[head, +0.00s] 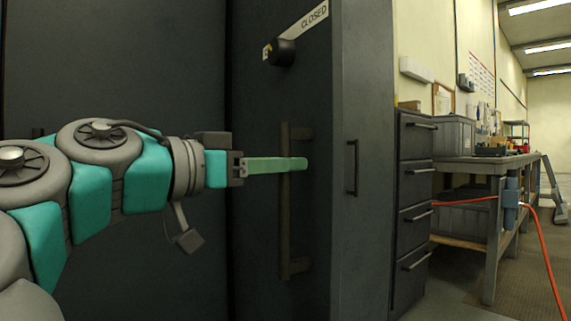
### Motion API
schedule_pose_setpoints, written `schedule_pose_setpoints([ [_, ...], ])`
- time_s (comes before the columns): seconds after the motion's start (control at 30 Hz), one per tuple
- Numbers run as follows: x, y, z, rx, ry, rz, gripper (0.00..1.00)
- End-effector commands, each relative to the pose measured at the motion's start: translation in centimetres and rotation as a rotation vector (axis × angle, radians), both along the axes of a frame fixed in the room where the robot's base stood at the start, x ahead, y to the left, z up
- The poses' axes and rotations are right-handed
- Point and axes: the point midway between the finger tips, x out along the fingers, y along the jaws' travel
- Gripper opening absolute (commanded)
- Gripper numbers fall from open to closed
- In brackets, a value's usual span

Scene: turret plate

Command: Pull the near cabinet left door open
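A dark grey cabinet fills the left and middle of the head view. One of its panels (262,215) bears a long vertical bar handle (297,268), a black knob (282,52) and a "CLOSED" label (308,20). I cannot tell for certain which door this panel is. My gripper (300,164) reaches in from the left, with its green fingers level and crossing in front of the upper part of the bar handle. The fingers overlap in this side-on view, so I cannot tell whether they are open, shut, or touching the bar.
A narrow dark face with a small handle (351,167) adjoins on the right. Beyond stand a drawer unit (414,190) and a workbench (470,165) with items on it. An orange cable (545,262) hangs to the floor. Open floor shows at the far right.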

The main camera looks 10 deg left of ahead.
Motion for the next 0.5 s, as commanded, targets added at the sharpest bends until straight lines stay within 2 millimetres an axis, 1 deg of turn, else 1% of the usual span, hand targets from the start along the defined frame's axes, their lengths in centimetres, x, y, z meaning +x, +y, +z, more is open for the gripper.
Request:
schedule_pose_setpoints([
  [0.3, -0.2, 0.0, -0.1, 0.002, 0.002, -0.006, 0.35],
  [0.5, -1.2, 1.0, 0.0, 0.002, 0.002, -0.005, 0.35],
])
